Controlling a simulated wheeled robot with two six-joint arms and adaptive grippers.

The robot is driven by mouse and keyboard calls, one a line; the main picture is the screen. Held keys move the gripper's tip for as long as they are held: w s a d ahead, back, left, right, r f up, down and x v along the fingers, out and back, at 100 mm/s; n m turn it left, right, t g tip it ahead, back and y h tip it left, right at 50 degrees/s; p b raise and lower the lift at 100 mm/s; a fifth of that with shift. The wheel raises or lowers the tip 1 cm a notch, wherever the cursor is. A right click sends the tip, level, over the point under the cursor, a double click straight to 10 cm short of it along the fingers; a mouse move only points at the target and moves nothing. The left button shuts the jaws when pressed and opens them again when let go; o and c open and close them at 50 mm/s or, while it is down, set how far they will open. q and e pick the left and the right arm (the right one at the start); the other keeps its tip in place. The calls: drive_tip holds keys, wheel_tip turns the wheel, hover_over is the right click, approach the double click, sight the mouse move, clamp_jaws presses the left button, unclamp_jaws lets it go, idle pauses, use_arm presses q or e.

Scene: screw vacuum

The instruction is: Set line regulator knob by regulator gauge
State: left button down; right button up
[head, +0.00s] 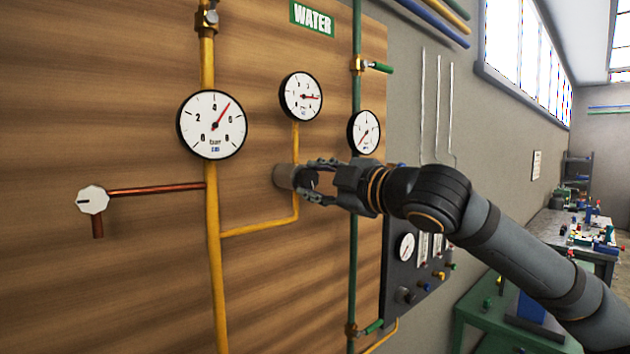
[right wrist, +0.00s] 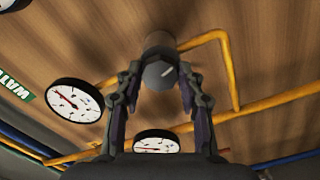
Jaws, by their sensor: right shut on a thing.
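The regulator knob (head: 284,177) is a grey cylinder standing out from the wooden panel on the thin yellow pipe. In the right wrist view the knob (right wrist: 159,72) shows its round end, with a light mark, between the fingers. My right gripper (head: 316,181) reaches in from the right and is shut on the knob. A round white gauge (head: 301,96), apparently the regulator gauge, sits above the knob on the same thin pipe. Its red needle points right, slightly up. The fingers partly hide the knob. My left gripper is not in view.
A larger gauge (head: 212,125) sits on the thick yellow pipe (head: 212,260). A smaller gauge (head: 364,132) is on the green pipe, near my right wrist. A white valve handle (head: 93,200) is at the left. A grey control panel (head: 425,270) lies below my right arm.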

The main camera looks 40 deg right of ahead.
drive_tip(key=shift+a+f+m, duration=0.1)
drive_tip(key=shift+f+m, duration=0.05)
drive_tip(key=shift+m, duration=0.85)
drive_tip(key=o, duration=1.2)
drive_tip(key=shift+s, duration=0.1)
